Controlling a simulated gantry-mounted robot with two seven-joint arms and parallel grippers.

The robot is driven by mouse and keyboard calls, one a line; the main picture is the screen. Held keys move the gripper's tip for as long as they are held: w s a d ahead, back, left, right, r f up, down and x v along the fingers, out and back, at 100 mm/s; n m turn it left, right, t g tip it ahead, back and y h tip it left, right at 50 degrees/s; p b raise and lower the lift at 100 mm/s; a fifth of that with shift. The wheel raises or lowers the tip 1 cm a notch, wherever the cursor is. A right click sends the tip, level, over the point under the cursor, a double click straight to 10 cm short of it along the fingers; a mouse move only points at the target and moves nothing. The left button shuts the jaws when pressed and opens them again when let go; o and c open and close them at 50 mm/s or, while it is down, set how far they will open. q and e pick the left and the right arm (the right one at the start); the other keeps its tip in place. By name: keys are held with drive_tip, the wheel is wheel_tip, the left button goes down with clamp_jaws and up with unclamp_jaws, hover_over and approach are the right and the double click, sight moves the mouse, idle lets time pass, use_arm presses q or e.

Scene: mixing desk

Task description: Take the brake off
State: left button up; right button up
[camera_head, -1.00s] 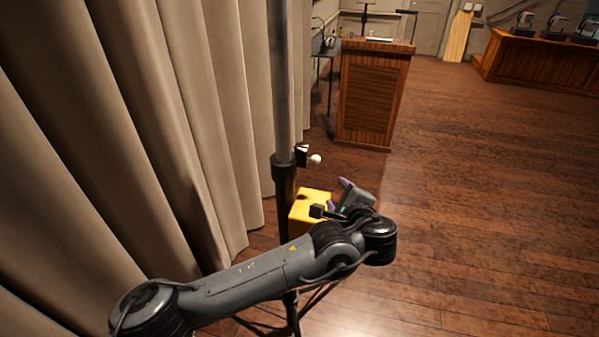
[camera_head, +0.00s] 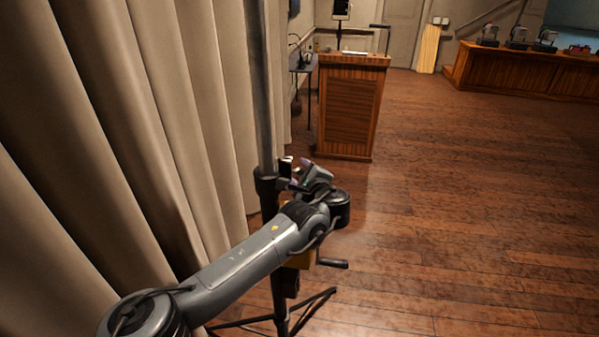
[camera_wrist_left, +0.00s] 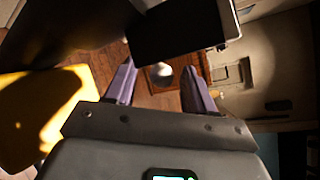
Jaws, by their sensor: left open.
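A tall dark stand pole (camera_head: 263,100) rises in front of the curtain. A black clamp block (camera_head: 286,162) with a pale face is on it; in the wrist view a dark block (camera_wrist_left: 175,32) shows at close range. A round pale knob (camera_wrist_left: 162,75) shows just below that block. My left gripper (camera_head: 296,172) is up at the clamp. Its two purple fingers are open (camera_wrist_left: 157,68), one on each side of the knob in the picture; I cannot tell whether they touch it. In the head view the knob is hard to make out. My right gripper is not in view.
A yellow box (camera_head: 301,259) with a dark crank handle (camera_head: 333,263) sits lower on the pole, partly hidden by my arm. The tripod legs (camera_head: 311,309) spread below. The curtain (camera_head: 150,130) hangs at left, a wooden lectern (camera_head: 348,110) stands beyond. Floor at right is clear.

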use_arm(q)
drive_tip(key=shift+w+a+f, duration=0.15)
drive_tip(key=shift+w+a, duration=0.1)
drive_tip(key=shift+w, duration=0.4)
clamp_jaws()
